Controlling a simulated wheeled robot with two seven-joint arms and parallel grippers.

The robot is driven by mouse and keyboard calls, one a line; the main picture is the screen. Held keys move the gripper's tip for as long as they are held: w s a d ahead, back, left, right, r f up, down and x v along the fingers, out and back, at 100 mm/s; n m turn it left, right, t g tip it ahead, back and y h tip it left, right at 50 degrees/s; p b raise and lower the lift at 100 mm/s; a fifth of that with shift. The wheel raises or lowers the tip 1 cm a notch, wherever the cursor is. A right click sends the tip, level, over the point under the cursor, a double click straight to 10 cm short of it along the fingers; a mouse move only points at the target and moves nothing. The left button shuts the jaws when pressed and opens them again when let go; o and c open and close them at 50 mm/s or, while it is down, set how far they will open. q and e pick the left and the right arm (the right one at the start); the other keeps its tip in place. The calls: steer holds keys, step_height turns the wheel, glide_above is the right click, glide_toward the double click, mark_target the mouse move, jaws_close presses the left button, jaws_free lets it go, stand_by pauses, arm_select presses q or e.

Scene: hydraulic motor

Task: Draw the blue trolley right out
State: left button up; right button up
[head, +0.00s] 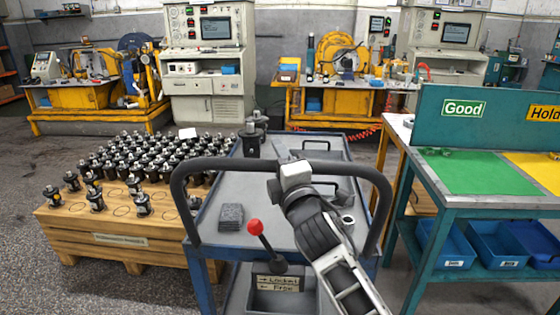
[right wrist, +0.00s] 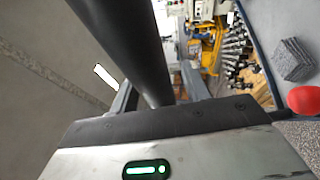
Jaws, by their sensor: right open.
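The blue trolley (head: 205,213) stands in front of me in the head view, with a grey top and a thick black push handle (head: 228,163) across its near end. My right gripper (head: 293,172) is at the handle's top bar. In the right wrist view the dark handle tube (right wrist: 122,42) passes between the two open fingers (right wrist: 158,92); I cannot tell whether they touch it. A lever with a red knob (head: 255,227) stands below the handle, near a plate (head: 278,283) reading Locked and Free. The red knob also shows in the right wrist view (right wrist: 303,100). My left gripper is out of view.
A grey block (head: 231,217) and black motors (head: 251,138) stand on the trolley. A wooden pallet (head: 95,233) with many motors is close on its left. A sorting bench (head: 425,205) with blue bins is close on its right. Yellow machines (head: 330,110) stand behind.

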steer(key=b+v, duration=0.1)
steer(key=v, duration=1.5)
steer(key=shift+b, duration=0.4)
steer(key=s+d+f+m+g+h, duration=0.1)
steer(key=s+d+f+m+g, duration=0.2)
steer(key=f, duration=0.7)
steer(key=s+d+f+m+g+h, duration=0.1)
steer(key=s+d+f+m+g, duration=0.1)
steer(key=s+f+m, duration=0.6)
steer(key=s+d+f+m+g+h, duration=0.1)
steer(key=s+d+f+m+g, duration=0.2)
steer(key=s+f+m, duration=0.3)
step_height(320, 180, down, 7)
steer(key=d+m, duration=0.1)
steer(key=m, duration=0.2)
steer(key=shift+d+g, duration=0.3)
steer(key=shift+d, duration=0.1)
